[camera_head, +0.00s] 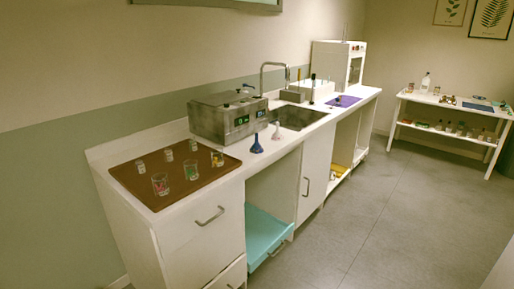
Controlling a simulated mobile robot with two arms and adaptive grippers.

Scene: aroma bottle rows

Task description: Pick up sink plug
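The grey sink (298,116) is set into the white counter in the middle of the view, with a metal faucet (262,72) behind it. I cannot make out a sink plug for certain; the sink's bottom is dark and too small to tell. A dark blue funnel-shaped thing (257,145) and a pale pinkish one (277,131) stand on the counter's front edge, left of the sink. Neither of my grippers shows in the view.
A metal box-shaped device (228,116) stands left of the sink. A brown mat (151,197) holds several small glasses at the near left end. A purple mat (343,101) lies to the right. Grey floor (390,225) is clear in front. A white shelf table (454,104) stands far right.

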